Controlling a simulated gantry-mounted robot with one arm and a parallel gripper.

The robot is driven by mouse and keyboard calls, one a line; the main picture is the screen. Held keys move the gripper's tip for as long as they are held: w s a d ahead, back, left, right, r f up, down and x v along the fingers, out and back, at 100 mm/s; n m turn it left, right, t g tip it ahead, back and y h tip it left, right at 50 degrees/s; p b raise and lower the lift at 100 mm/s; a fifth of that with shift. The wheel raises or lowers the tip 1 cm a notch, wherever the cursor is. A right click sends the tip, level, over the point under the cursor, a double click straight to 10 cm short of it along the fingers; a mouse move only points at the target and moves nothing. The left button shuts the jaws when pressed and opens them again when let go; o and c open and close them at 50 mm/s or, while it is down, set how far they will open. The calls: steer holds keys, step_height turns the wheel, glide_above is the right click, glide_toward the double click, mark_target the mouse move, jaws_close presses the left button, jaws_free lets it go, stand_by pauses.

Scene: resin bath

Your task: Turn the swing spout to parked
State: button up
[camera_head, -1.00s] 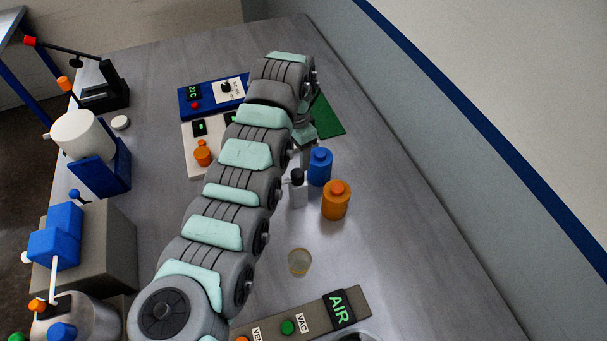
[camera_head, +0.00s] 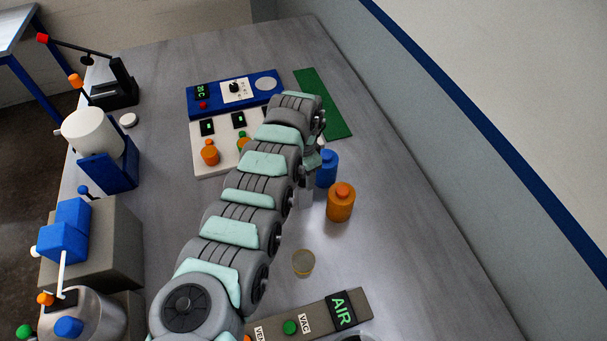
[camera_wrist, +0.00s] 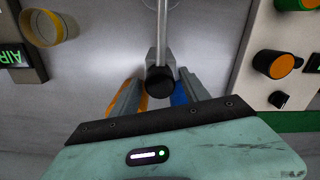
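A slim grey tube (camera_wrist: 162,30), which looks like the swing spout, runs from a black round cap (camera_wrist: 160,80) to the top edge of the wrist view. The cap sits on a pale grey block (camera_wrist: 152,59). In the head view my arm covers the tube and cap; only part of the block (camera_head: 306,196) shows, beside the blue bottle (camera_head: 327,169) and orange bottle (camera_head: 341,203). My gripper (camera_wrist: 161,84) is open. Its two grey fingers stand apart on either side of the cap; I cannot tell whether they touch it or how high they are.
Beyond my arm are a white panel with knobs (camera_head: 207,158), a blue control box (camera_head: 222,100) and a green mat (camera_head: 332,115). A small cup (camera_head: 303,262) and the AIR panel (camera_head: 367,304) are nearer. Apparatus lines the left edge. The bench's right side is clear.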

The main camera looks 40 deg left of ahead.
jaws_close()
stand_by(0.3)
stand_by(0.4)
